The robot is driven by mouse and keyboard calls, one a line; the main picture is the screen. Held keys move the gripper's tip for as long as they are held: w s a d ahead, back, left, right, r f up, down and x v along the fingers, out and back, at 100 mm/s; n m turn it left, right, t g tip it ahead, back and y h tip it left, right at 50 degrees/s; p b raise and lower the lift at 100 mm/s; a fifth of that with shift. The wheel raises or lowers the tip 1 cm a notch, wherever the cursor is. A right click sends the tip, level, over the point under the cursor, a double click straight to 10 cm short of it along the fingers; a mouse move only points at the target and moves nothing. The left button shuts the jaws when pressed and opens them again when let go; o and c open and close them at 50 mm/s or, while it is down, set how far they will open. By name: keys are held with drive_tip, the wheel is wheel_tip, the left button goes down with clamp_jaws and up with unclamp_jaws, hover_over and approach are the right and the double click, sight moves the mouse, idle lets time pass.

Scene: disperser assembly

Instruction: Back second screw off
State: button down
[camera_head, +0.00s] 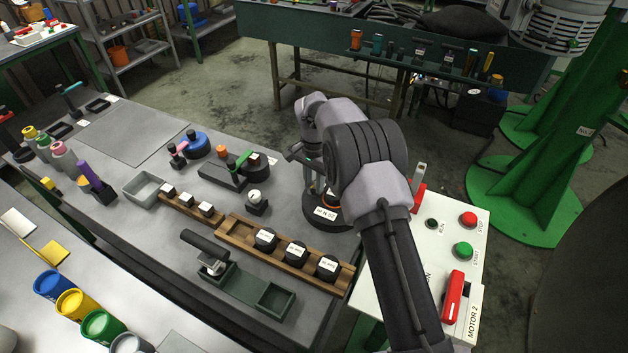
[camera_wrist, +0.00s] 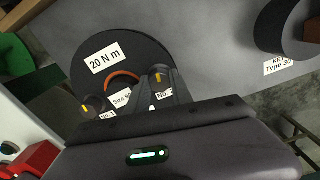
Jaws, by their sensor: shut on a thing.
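A black round fixture (camera_wrist: 95,45) with a "20 N m" label fills the upper left of the wrist view. It also shows in the head view (camera_head: 322,214), partly behind my arm. An orange ring (camera_wrist: 122,77) lies on it, beside a label. The second screw (camera_wrist: 159,76), a dark knob with a yellow mark by a "No.2" label, stands right of the ring. My gripper (camera_wrist: 161,80) is shut on this screw, one finger on each side. The first screw (camera_wrist: 88,106), also yellow-marked, stands to the left by its "No.1" label.
A black part (camera_wrist: 290,25) labelled "Key Type 30" stands right of the fixture. In the head view, a wooden rack (camera_head: 225,232) with black pieces lies in front of it. A white control panel (camera_head: 440,215) with red and green buttons stands to the right.

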idle(0.4)
drive_tip(key=c, duration=1.1)
unclamp_jaws()
